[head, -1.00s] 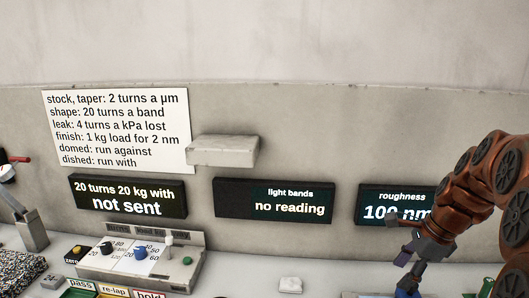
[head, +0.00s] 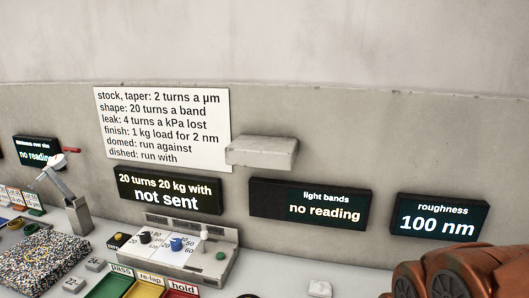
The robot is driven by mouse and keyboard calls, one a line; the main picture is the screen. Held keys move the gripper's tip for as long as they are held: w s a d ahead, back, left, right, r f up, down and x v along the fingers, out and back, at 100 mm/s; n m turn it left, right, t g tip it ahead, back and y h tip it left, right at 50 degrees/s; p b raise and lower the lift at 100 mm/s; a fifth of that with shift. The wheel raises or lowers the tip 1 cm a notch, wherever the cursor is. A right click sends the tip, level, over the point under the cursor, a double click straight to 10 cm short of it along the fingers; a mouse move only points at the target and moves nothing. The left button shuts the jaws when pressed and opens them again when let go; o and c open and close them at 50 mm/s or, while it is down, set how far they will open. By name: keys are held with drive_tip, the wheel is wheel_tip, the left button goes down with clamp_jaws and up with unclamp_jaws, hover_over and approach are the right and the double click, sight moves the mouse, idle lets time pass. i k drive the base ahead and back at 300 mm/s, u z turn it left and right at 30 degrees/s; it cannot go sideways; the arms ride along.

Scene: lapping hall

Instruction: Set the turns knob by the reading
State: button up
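The control box (head: 206,264) stands on the bench below the wall. It carries a black knob (head: 145,237) and a blue knob (head: 177,244) on white scales, a pale upright lever (head: 205,240) and a green button (head: 220,256). The scale by the black knob seems to read 20 to 80. The display above it (head: 170,192) reads "20 turns 20 kg with / not sent". The light bands display (head: 310,203) shows "no reading". The roughness display (head: 440,219) shows "100 nm". My gripper is out of view; only part of my arm shows at the lower right.
A white rule sheet (head: 162,129) hangs on the wall beside a grey ledge (head: 262,151). Pass, re-lap and hold trays (head: 148,289) lie in front of the box. A speckled plate (head: 45,259) and a grey stand (head: 79,215) are at left. Bench right of the box is mostly clear.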

sight(144, 236)
drive_tip(key=u, duration=1.1)
